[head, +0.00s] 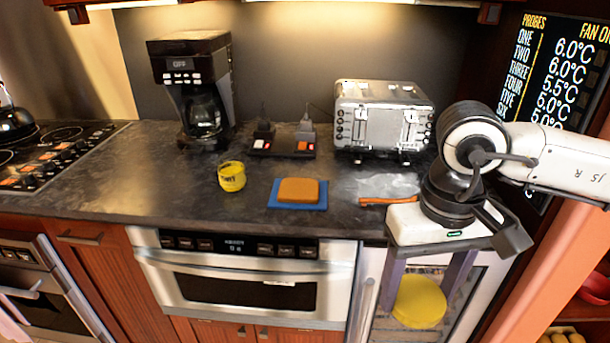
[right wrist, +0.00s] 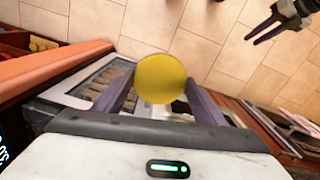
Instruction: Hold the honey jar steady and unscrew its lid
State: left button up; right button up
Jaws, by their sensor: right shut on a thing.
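The honey jar (head: 231,176) is a small yellow jar standing on the dark counter, left of the blue board. Its top looks uncovered, with a yellow rim. My right gripper (head: 424,294) is shut on a round yellow lid (head: 419,301), held in front of the counter's edge at the right, well apart from the jar. In the right wrist view the lid (right wrist: 161,79) sits between the purple fingers. My left gripper (right wrist: 284,20) shows only in part at the top right of that view, and its jaw opening is unclear; it is out of the head view.
An orange sponge-like block (head: 298,190) lies on a blue board (head: 312,205). An orange-handled utensil (head: 388,200) lies at the right. The counter left of the jar is clear.

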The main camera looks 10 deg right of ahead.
aim_at(230, 161)
jog(key=z, duration=0.15)
jog(key=i, duration=1.25)
jog(key=u, duration=0.5)
